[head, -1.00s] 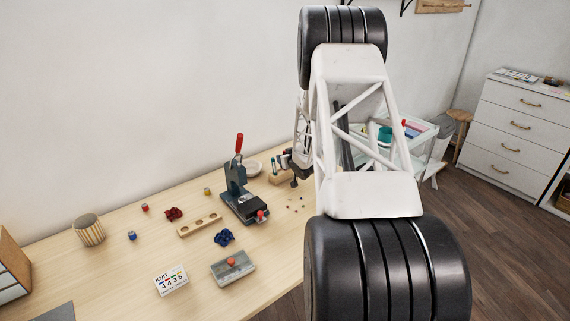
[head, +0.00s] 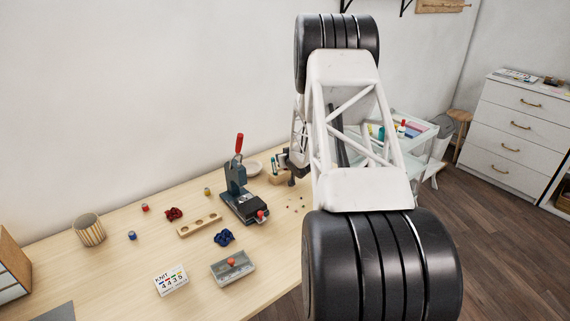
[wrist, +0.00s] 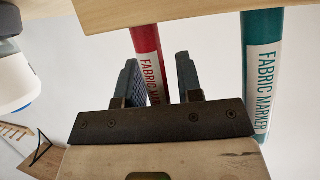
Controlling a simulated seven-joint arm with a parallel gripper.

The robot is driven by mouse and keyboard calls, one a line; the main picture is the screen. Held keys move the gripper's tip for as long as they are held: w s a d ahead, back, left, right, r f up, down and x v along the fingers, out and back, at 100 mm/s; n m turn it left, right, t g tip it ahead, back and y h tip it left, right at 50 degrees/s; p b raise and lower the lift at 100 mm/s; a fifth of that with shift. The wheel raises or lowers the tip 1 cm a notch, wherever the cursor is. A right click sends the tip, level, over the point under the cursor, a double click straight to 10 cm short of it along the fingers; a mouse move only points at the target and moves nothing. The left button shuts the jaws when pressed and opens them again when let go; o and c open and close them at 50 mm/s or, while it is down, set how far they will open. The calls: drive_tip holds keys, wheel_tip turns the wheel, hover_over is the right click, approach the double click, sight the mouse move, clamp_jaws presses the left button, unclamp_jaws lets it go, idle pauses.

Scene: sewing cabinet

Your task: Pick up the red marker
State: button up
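The red marker (wrist: 148,55), with a white "FABRIC MARKER" label, shows in the wrist view, its far end meeting a light wooden block (wrist: 200,12). My gripper (wrist: 160,68) is open, with one dark finger on each side of the red marker's line. I cannot tell whether either finger touches it. A teal marker (wrist: 262,60) is to the right, outside the fingers. In the head view, the wooden block (head: 277,180) is at the back of the table beside my gripper (head: 290,165); my arm hides part of this area, and I cannot make out the red marker there.
Small beads lie in front of the block. A white trolley (head: 415,150) stands behind my arm. The table's left part has free room between small items.

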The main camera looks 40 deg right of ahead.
clamp_jaws()
wheel_tip(320, 180, up, 10)
idle(0.8)
